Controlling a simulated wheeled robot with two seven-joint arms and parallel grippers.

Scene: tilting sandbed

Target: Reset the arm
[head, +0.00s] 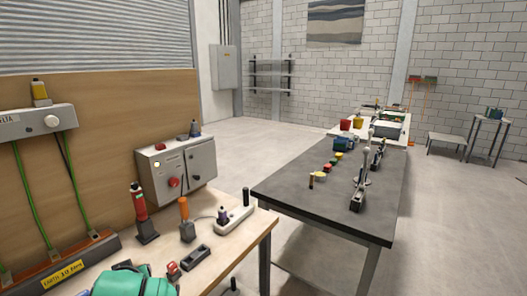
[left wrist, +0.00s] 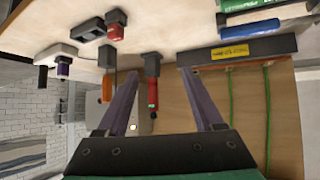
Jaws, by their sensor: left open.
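My left gripper (left wrist: 159,74) is open in the left wrist view, its two purple-grey fingers wide apart with nothing held between them. Beyond the fingers, a red-handled tool (left wrist: 152,93) shows in the gap. In the head view the red-handled tool (head: 138,202) stands upright in a dark base on the wooden bench (head: 225,262). A teal shape (head: 122,281) with black parts is at the bottom edge of the head view; I cannot tell whether it is part of my arm. My right gripper is in neither view.
A grey control box (head: 176,168) with a red button stands at the bench's back. An orange-handled tool (head: 185,215), a black block (head: 195,257) and a white strip (head: 233,217) are in front. A dark table (head: 300,195) with metal clamps is to the right; open floor surrounds it.

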